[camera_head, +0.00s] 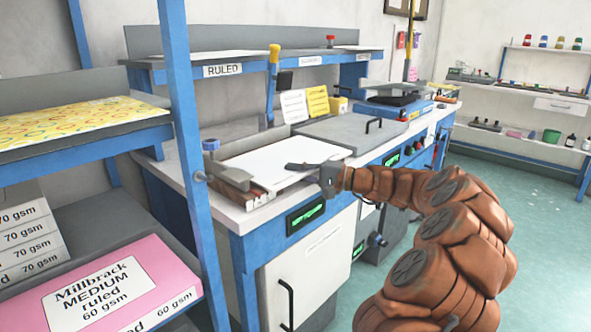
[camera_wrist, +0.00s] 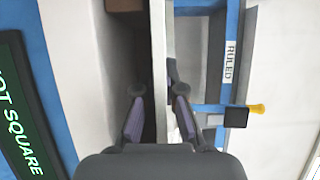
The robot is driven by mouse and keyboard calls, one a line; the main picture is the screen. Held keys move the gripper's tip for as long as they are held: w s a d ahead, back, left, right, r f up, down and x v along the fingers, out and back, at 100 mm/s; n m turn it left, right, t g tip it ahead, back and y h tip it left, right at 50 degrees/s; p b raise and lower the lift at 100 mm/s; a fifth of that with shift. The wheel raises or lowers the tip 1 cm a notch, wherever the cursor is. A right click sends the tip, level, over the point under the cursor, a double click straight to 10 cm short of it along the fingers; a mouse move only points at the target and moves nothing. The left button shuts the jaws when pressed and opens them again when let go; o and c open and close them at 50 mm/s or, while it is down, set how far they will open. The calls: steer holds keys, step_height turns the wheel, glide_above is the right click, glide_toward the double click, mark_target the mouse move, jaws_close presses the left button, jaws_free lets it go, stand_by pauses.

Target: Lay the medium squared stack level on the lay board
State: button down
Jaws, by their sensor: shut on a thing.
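My gripper (camera_head: 308,168) is shut on the near edge of a white paper stack (camera_head: 277,158). In the wrist view, my fingertips (camera_wrist: 158,90) sit on either side of the stack's pale edge (camera_wrist: 157,40). The stack looks flat and roughly level over a grey-walled tray (camera_head: 222,168) on the counter. A dark gap shows between the stack and the counter in the wrist view. A grey flat panel with a black handle (camera_head: 352,132) lies just right of the stack. I cannot tell which surface is the lay board.
A green-lit display (camera_head: 305,215) on the counter front reads "...OT SQUARE" in the wrist view (camera_wrist: 20,120). A blue post (camera_head: 185,110) and a pink Millbrack MEDIUM pack (camera_head: 110,285) are at left. A shelf labelled RULED (camera_head: 222,70) is above. Open floor (camera_head: 530,200) lies at right.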

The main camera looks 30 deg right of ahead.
stand_by(0.3)
steer(key=c, duration=1.2)
jaws_free()
steer(key=shift+f, duration=0.1)
steer(key=v, duration=1.2)
